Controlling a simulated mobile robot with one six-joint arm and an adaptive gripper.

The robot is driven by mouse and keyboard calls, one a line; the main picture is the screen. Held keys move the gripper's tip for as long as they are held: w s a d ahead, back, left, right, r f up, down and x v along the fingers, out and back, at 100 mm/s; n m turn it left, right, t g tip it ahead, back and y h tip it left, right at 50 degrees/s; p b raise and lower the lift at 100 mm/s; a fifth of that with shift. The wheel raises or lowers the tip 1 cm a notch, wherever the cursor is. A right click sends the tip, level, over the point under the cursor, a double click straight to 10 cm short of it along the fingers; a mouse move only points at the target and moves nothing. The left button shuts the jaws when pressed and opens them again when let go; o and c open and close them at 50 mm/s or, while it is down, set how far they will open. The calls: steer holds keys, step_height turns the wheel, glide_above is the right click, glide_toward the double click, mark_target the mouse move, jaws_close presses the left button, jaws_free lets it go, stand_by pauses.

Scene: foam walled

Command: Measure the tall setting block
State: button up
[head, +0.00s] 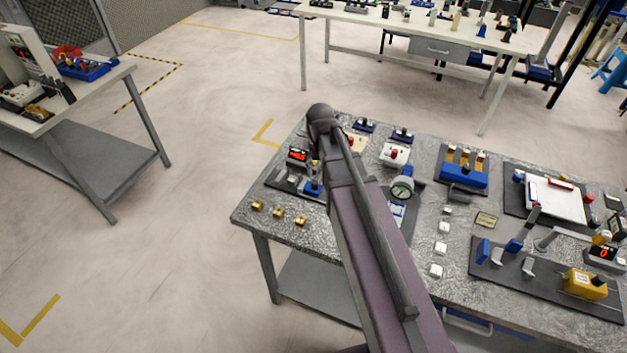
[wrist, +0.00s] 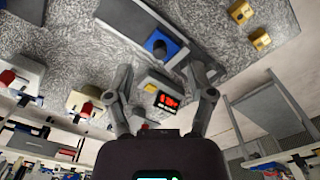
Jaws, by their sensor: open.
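My gripper (wrist: 160,72) is open, its two grey fingers spread apart with no object clearly held. In the head view it is mostly hidden behind my arm. Below it is a dark plate (head: 283,180) with a blue piece (head: 312,187), also in the wrist view (wrist: 160,42). A gauge with a red display (head: 298,155) stands at this plate; its lit face shows between the fingers in the wrist view (wrist: 167,103), digits unclear. Small brass blocks (head: 278,213) lie at the table's left front edge. I cannot tell which piece is the tall setting block.
The metal-topped table (head: 245,215) also holds several white blocks (head: 443,227), a round dial (head: 402,188), a blue rack (head: 463,174), and a second fixture with a yellow block (head: 584,282) at the right. Other benches stand left and behind. Floor at left is clear.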

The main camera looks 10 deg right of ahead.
steer(key=r, duration=0.1)
glide_above(315, 182)
steer(key=shift+w+n+p, duration=0.15)
steer(key=shift+n+p, duration=0.15)
steer(key=shift+p, duration=0.05)
steer(key=shift+f, duration=0.15)
step_height(315, 182, down, 13)
steer(key=b, duration=1.3)
steer(key=shift+f+b, duration=0.15)
steer(key=shift+b, duration=0.25)
steer(key=c, duration=1)
